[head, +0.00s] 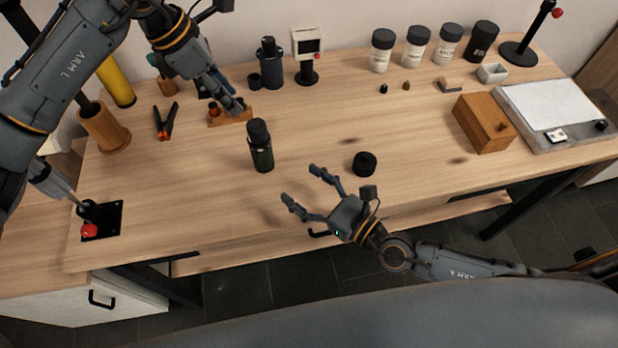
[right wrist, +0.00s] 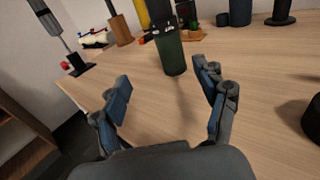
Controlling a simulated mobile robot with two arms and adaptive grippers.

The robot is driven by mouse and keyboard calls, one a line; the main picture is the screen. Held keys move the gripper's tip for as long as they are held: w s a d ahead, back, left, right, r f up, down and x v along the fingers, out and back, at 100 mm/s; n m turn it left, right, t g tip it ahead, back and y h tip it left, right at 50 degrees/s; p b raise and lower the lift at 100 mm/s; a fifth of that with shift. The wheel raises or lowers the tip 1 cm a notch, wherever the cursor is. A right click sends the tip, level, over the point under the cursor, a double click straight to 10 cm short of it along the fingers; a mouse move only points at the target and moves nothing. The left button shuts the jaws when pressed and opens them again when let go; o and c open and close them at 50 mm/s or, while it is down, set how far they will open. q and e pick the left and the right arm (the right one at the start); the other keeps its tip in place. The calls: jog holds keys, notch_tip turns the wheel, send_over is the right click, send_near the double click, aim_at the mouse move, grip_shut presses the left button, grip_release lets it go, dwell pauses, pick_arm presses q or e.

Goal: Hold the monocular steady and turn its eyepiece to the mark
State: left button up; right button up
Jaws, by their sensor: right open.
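The monocular (head: 262,152), a dark green cylinder with a black upper part, stands upright on the table. It also shows in the right wrist view (right wrist: 171,55), ahead of and between the open fingers, with its top cut off by the frame. My right gripper (head: 300,183) is open and empty, to the right of and nearer than the monocular, not touching it. My left gripper (head: 236,106) is above and behind the monocular, near a small wooden stand (head: 217,117). Whether its fingers are apart is unclear. The mark on the eyepiece cannot be made out.
A black round cap-like piece (head: 364,163) lies right of the monocular. A wooden box (head: 482,124) stands further right. Pliers (head: 166,121), a dark bottle (head: 270,65) and several jars (head: 417,47) stand towards the back. The table middle is mostly clear.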

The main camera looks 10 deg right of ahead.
aim_at(269, 152)
jog(key=shift+w+d+r, duration=0.25)
jog(key=shift+w+d, duration=0.1)
jog(key=shift+w, duration=0.35)
jog(key=x, duration=1.3)
jog(key=shift+w+a+r, duration=0.1)
jog(key=shift+w, duration=0.1)
